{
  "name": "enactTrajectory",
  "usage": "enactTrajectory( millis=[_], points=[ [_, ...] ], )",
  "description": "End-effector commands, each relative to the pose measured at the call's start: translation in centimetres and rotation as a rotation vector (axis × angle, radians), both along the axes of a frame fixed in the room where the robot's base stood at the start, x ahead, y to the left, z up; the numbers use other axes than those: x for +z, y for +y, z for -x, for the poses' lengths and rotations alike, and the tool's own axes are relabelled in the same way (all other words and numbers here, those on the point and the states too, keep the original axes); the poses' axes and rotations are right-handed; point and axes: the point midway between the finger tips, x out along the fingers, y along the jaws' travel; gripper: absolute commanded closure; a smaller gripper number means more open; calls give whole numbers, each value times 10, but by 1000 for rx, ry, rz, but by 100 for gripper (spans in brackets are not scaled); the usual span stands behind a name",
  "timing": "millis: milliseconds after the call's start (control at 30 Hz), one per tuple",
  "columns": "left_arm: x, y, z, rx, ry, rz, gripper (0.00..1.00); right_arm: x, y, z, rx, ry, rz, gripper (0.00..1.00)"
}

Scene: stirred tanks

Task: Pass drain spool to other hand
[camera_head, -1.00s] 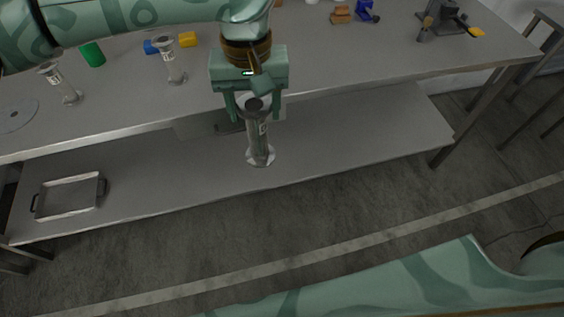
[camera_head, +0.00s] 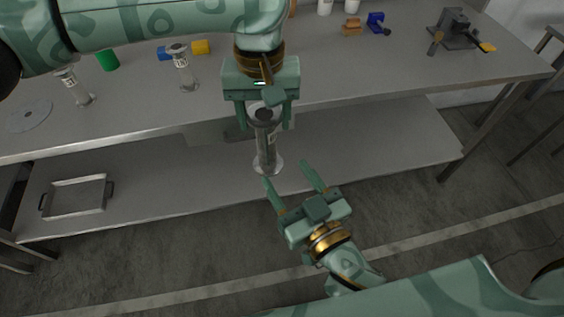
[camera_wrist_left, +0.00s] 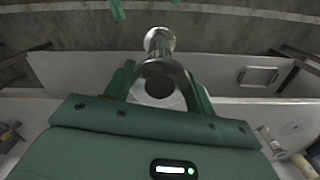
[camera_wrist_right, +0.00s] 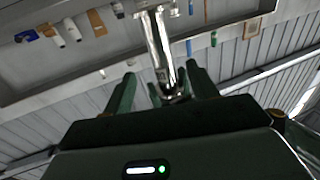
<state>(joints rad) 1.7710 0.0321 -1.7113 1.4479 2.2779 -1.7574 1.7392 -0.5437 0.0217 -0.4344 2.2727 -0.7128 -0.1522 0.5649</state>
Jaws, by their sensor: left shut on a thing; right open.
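The drain spool (camera_head: 266,150), a grey metal tube with a round flange at each end and a pale label, hangs upright in front of the bench. My left gripper (camera_head: 266,122) is shut on its upper part from above. The left wrist view shows the spool (camera_wrist_left: 160,62) between the left fingers, its far flange beyond them. My right gripper (camera_head: 287,174) is open and empty, below and right of the spool, fingers pointing up towards its lower flange. In the right wrist view the spool (camera_wrist_right: 158,45) rises between and beyond the open fingers; contact cannot be told.
Two similar spools (camera_head: 182,70) (camera_head: 77,88) stand on the bench (camera_head: 350,75), near a flat disc (camera_head: 30,115), a green cylinder (camera_head: 108,60) and blue and yellow blocks. A vise-like device (camera_head: 457,32) is at right. A tray (camera_head: 75,195) lies on the lower shelf. Floor in front is clear.

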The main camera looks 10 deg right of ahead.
Motion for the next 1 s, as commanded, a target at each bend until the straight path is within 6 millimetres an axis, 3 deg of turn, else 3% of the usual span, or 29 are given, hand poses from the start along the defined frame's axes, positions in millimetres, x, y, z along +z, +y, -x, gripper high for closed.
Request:
enactTrajectory(
  millis=[500, 700, 967, 1000],
  points=[
    [0, 0, 0, 0, 0, 0, 93, 0, 27, -93, 0, -2, 4, 42],
    [0, 0, 0, 0, 0, 0, 93, 0, 31, -108, 1, 0, 2, 42],
    [0, 0, 0, 0, 0, 0, 93, -1, 31, -109, 0, 2, 2, 42],
    [0, 0, 0, 0, 0, 0, 93, -1, 31, -109, 0, 1, 2, 47]
  ],
)
